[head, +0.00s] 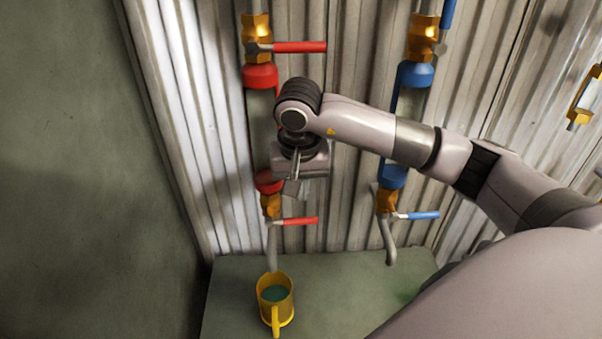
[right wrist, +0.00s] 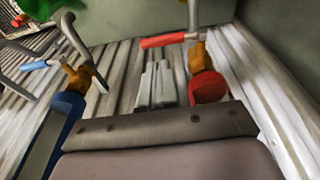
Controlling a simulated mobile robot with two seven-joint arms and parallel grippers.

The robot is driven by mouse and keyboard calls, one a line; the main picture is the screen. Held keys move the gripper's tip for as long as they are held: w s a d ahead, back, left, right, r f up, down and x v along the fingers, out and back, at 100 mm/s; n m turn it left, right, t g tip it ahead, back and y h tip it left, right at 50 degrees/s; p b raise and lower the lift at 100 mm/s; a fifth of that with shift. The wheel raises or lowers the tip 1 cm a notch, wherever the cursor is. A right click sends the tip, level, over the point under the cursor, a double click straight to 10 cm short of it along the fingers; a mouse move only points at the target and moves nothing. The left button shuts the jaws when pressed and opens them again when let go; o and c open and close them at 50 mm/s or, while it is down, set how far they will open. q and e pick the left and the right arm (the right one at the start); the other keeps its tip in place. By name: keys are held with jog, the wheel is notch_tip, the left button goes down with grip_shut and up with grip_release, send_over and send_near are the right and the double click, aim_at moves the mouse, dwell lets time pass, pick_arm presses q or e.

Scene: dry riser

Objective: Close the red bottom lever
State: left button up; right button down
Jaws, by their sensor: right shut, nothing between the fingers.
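The red bottom lever (head: 297,221) sticks out horizontally to the right from the brass valve (head: 271,204) at the foot of the red pipe. It also shows in the right wrist view (right wrist: 163,40), beyond my fingertips. My right gripper (head: 295,194) points down in front of the corrugated wall, just above the lever and apart from it. Its fingers (right wrist: 157,80) are together with nothing between them. The gripper body hides part of the red pipe. My left gripper is not in view.
A yellow mug (head: 275,300) with teal contents stands on the green ledge (head: 340,300) under the red pipe's spout. A red upper lever (head: 300,47) is horizontal. To the right, a blue pipe (head: 415,75) has a horizontal lower lever (head: 423,215). A green wall stands left.

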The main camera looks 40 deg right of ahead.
aim_at(303, 220)
jog(key=f, duration=0.2)
jog(key=w+f, duration=0.1)
jog(key=f, duration=0.2)
jog(key=d+f, duration=0.1)
jog(key=f, duration=0.2)
jog(key=shift+w+p, duration=0.15)
jog(key=shift+p, duration=0.25)
jog(key=shift+d+f+b, duration=0.15)
jog(key=shift+f+b, duration=0.4)
jog(key=shift+b, duration=0.35)
jog(key=shift+f+t+b, duration=0.1)
jog(key=shift+t+b, duration=0.2)
jog(key=shift+y, duration=0.3)
